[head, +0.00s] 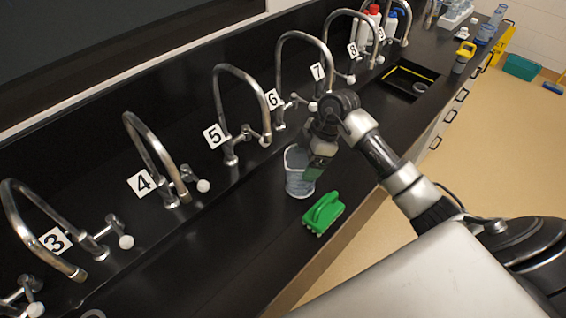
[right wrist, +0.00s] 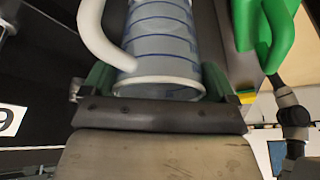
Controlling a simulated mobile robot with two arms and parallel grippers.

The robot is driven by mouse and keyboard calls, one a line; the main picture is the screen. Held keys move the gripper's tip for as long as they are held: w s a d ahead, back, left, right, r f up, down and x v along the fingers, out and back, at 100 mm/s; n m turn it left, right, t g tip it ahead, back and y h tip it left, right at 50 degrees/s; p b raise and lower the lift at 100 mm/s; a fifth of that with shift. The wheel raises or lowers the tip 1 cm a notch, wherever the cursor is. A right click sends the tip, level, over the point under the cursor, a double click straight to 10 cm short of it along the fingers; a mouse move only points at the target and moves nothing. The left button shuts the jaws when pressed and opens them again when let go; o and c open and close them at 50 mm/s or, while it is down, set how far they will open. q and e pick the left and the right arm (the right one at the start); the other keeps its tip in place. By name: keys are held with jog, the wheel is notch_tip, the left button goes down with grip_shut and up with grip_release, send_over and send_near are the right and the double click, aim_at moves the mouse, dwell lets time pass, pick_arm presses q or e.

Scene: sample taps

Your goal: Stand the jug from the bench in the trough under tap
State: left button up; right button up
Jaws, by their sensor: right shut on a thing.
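The jug (head: 299,177) is clear, bluish plastic and stands about upright over the dark bench (head: 240,262), near tap 6. I cannot tell whether its base touches the bench. My right gripper (head: 316,160) is shut on it from the right side. In the right wrist view the jug (right wrist: 163,45) sits between the green fingers, with blue lines round it and a white handle at left. Curved metal taps with number cards, such as tap 5 (head: 240,90) and tap 6 (head: 290,60), run along the bench's back. A dark sunken basin (head: 405,82) is farther right. My left gripper is out of view.
A green-handled brush (head: 324,212) lies just in front of the jug; its green handle (right wrist: 272,30) also shows in the right wrist view. Red, white and blue bottles (head: 370,25) stand behind the far taps. A yellow-topped container (head: 464,55) stands beyond the basin.

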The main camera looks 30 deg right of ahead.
jog(key=shift+w+a, duration=0.25)
jog(key=shift+a, duration=0.7)
jog(key=a, duration=0.1)
jog(key=a+p, duration=0.1)
jog(key=a+f+p, duration=0.1)
jog(key=a, duration=0.1)
jog(key=shift+w+f, duration=0.1)
jog(key=shift+w, duration=0.3)
jog(key=shift+d+f, duration=0.1)
jog(key=o, duration=1)
jog(key=b+v, duration=0.1)
jog(key=v, duration=1.1)
jog(key=shift+b, duration=0.3)
